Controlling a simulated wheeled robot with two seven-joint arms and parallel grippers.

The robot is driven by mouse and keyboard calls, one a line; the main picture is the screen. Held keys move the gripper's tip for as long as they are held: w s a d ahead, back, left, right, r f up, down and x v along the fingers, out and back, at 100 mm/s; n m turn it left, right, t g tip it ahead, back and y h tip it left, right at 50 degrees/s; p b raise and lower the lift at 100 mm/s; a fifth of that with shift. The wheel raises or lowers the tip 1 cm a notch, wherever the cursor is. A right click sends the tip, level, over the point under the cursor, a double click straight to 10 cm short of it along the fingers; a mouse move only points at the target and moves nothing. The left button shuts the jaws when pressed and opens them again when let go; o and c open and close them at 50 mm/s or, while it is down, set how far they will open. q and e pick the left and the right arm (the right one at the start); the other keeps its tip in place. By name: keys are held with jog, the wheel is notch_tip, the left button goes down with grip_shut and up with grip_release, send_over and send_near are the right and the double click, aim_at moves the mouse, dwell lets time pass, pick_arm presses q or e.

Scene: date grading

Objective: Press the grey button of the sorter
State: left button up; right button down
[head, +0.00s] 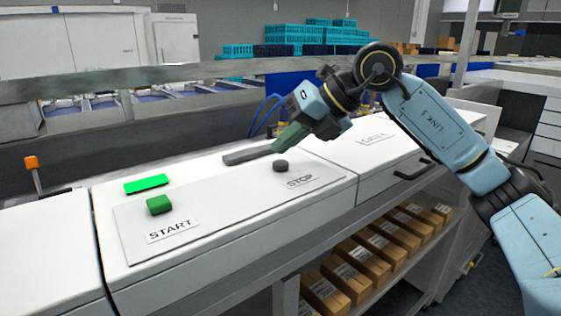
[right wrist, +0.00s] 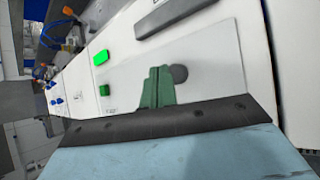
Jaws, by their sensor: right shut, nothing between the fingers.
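The grey button (head: 280,166) is a dark round knob above the STOP label on the white sorter's (head: 230,281) panel. It also shows in the right wrist view (right wrist: 181,73), partly behind my fingers. My right gripper (head: 277,147) is shut and empty, its green fingers pointing down just behind the button. In the head view the fingertips look close to the button. I cannot tell whether they touch it. The green START button (head: 159,205) stands to the left on the same panel. My left gripper is not in view.
A bright green strip (head: 146,184) and a dark grey bar (head: 248,155) lie on the sorter top near the panel. A metal rail (head: 180,75) runs behind. Cardboard boxes (head: 326,293) stand on a shelf below. A black handle (head: 413,170) sticks out at the right.

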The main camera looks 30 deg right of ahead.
aim_at(286, 162)
dwell(0.8)
jog(key=shift+f+b, duration=0.35)
jog(key=shift+f, duration=0.1)
jog(key=shift+f+b, duration=0.35)
jog(key=shift+f, duration=0.15)
dwell(0.5)
jog(key=shift+r, duration=0.1)
jog(key=shift+r+p, duration=0.8)
jog(key=shift+p, duration=0.05)
notch_tip(286, 162, up, 5)
jog(key=p, duration=0.4)
jog(key=shift+r+p, duration=0.1)
jog(key=shift+p, duration=0.2)
